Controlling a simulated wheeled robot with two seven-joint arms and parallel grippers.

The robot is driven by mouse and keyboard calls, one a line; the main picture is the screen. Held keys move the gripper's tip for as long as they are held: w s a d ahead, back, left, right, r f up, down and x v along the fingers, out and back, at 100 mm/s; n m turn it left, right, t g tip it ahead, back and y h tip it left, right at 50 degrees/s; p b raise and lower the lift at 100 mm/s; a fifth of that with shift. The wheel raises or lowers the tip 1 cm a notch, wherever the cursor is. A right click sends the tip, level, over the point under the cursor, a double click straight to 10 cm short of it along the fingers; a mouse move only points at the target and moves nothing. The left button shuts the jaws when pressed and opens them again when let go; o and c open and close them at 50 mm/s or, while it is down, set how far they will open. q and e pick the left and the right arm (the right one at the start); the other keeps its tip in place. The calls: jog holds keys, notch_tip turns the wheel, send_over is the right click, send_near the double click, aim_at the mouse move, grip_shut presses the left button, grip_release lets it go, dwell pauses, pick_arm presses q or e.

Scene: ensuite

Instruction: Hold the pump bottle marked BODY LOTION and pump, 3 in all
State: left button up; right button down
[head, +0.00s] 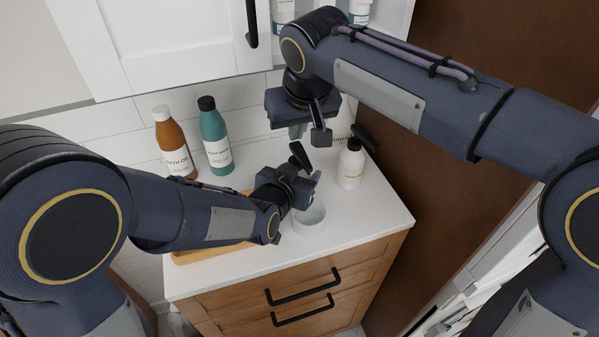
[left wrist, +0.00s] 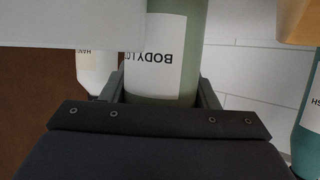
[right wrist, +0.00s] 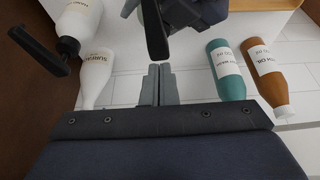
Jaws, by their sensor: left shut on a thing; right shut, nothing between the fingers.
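The green bottle marked BODY LO… (left wrist: 192,50) is between the fingers of my left gripper (left wrist: 160,92); its label reads upside down in the left wrist view. In the head view, my left gripper (head: 302,188) hides most of the bottle; its black pump head (head: 299,156) shows above. My right gripper (head: 308,135) is shut and empty, above and close to the pump head. In the right wrist view its closed fingers (right wrist: 157,84) point toward the black pump head (right wrist: 154,32). I cannot tell whether they touch.
An amber bottle (head: 174,145) and a teal bottle (head: 215,138) stand at the back left, near a wooden tray (head: 196,257). A cabinet (head: 160,45) hangs above.

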jog(key=shift+f, duration=1.35)
jog(key=shift+r, duration=1.4)
jog(key=shift+f, duration=0.15)
